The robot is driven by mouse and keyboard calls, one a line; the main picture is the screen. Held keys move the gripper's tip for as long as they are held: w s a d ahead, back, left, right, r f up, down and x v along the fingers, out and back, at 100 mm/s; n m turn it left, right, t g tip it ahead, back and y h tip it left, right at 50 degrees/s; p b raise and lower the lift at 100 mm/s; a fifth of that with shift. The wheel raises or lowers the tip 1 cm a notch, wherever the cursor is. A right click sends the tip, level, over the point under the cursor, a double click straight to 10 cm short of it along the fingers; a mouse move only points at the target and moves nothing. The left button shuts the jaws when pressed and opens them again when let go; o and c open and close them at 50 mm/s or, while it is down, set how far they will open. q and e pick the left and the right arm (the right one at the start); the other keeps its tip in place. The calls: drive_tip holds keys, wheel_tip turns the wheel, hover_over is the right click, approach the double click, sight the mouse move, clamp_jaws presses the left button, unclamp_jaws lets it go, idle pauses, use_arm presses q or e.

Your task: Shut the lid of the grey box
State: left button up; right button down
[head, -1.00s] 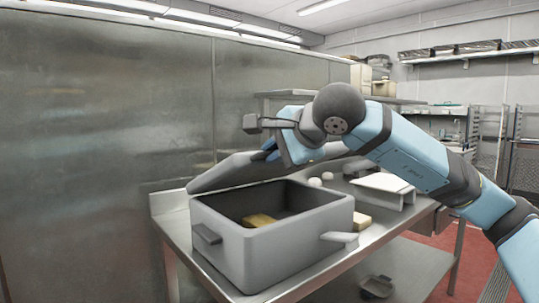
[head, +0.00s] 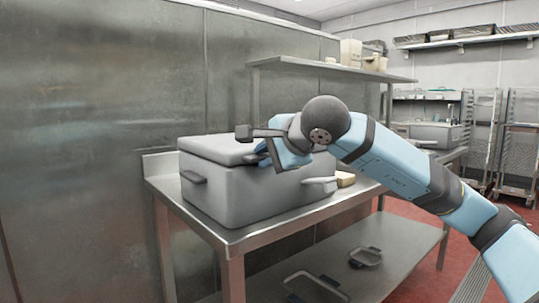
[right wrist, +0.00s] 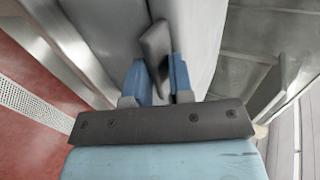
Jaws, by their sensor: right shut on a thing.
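The grey box (head: 240,195) stands on the steel table with its lid (head: 212,150) lying about level across the top. I see no clear gap between lid and box, but my arm hides the right end of the lid. My right gripper (head: 265,152) is at the lid's right side. In the right wrist view its blue fingers (right wrist: 158,80) are shut on a dark grey handle (right wrist: 154,42) of the lid. The box's inside is hidden. My left gripper is not in view.
The steel table (head: 262,238) has a lower shelf with trays (head: 315,288) on it. A metal wall rises behind at left, with a shelf (head: 330,68) above. Red floor is at the right.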

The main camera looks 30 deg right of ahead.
drive_tip(key=shift+a+f, duration=0.15)
drive_tip(key=shift+f, duration=0.6)
drive_tip(key=c, duration=1.2)
unclamp_jaws()
drive_tip(key=shift+s, duration=0.1)
drive_tip(key=shift+r, duration=0.1)
use_arm(q)
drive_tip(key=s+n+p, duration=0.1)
drive_tip(key=p, duration=0.1)
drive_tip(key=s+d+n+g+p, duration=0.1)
drive_tip(key=p, duration=0.1)
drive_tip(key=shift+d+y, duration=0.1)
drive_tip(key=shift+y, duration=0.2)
use_arm(e)
drive_tip(key=v, duration=1.4)
drive_tip(key=shift+r, duration=0.35)
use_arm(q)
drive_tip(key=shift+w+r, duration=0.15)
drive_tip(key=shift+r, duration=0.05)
